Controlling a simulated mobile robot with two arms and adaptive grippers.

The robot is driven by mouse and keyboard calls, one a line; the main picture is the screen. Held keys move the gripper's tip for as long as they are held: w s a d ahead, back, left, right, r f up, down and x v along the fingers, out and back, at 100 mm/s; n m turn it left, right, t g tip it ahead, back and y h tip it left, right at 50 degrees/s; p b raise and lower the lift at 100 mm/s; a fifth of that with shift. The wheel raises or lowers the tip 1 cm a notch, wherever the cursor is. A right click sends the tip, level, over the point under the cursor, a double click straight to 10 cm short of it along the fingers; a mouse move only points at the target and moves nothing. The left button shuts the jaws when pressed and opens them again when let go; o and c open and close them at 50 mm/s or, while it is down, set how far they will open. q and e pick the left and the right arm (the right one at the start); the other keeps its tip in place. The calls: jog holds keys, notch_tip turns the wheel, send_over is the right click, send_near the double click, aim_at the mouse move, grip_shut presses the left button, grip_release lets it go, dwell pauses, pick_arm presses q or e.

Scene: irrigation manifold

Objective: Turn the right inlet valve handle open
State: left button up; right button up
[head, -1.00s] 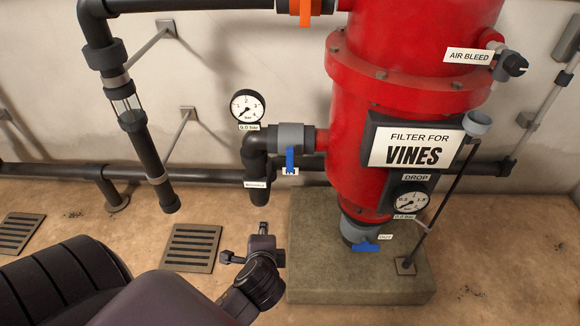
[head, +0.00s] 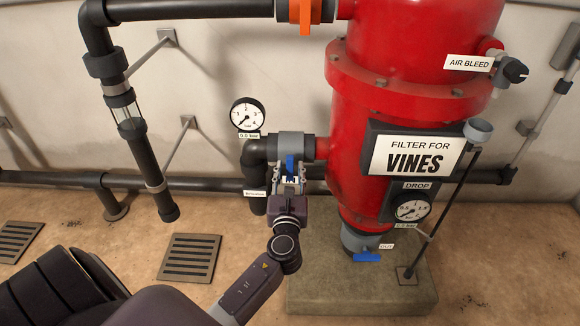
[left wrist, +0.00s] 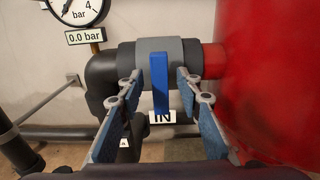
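A blue lever handle (head: 290,166) hangs straight down from a grey valve body (head: 291,144) on the black pipe elbow left of the red filter tank. The handle (left wrist: 159,84) and a white label reading "IN" (left wrist: 163,117) show in the left wrist view. My left gripper (head: 289,181) is open just in front of the handle. Its two fingers stand on either side of the handle in the left wrist view, with visible gaps. How deep the handle sits between the fingers is hard to tell. My right gripper is not in view.
The red tank (head: 349,112) stands close on the right. A pressure gauge (head: 247,115) reading 0.0 bar is above left. Another blue handle (head: 368,257) is at the tank's bottom and an orange handle (head: 306,14) at the top. A dark pipe runs along the wall behind.

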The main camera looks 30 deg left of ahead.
pick_arm(q)
jog(key=shift+x, duration=0.95)
jog(key=shift+c, duration=0.7)
grip_shut()
